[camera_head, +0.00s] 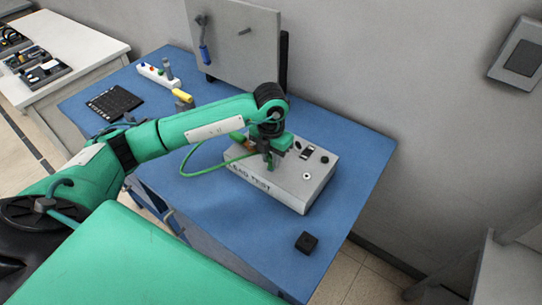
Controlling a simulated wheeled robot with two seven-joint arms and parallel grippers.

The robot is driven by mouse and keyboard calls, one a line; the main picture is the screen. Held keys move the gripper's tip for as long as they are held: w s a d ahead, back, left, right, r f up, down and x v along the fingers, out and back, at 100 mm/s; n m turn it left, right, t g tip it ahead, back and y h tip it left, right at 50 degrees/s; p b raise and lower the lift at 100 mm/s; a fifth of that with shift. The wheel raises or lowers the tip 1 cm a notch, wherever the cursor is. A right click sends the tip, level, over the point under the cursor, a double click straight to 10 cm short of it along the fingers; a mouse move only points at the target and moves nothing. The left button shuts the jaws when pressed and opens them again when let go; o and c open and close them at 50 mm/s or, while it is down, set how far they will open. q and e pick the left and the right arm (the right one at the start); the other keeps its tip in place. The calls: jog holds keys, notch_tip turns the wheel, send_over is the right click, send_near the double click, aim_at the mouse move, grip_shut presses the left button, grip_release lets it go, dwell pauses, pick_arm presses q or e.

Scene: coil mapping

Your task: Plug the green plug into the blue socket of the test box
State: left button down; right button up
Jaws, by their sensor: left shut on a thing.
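The grey test box (290,193), marked "LEAD TEST" on its front, sits on the blue table. Its top shows a dark switch, a black round part and a white-ringed socket (306,176). I cannot make out a blue socket; my gripper and arm cover the left part of the top. My left gripper (269,162) points down over that part, shut on the green plug, which is mostly hidden between the fingers. A green cable (184,158) loops out to the left of the box and back to the gripper. I cannot tell whether the plug touches the box. My right gripper is out of view.
A small black block (307,242) lies near the table's right front edge. A grey upright panel (240,50) stands at the back. A white strip with coloured sockets (158,76) and a black grid tray (114,103) are at back left. Blue table (350,160) is clear right of the box.

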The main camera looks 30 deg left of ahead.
pick_arm(q)
jog(key=c, duration=1.2)
grip_release()
notch_tip(320, 180, up, 14)
jog(key=b, duration=0.3)
jog(key=shift+f+b, duration=0.15)
jog(key=shift+b, duration=0.2)
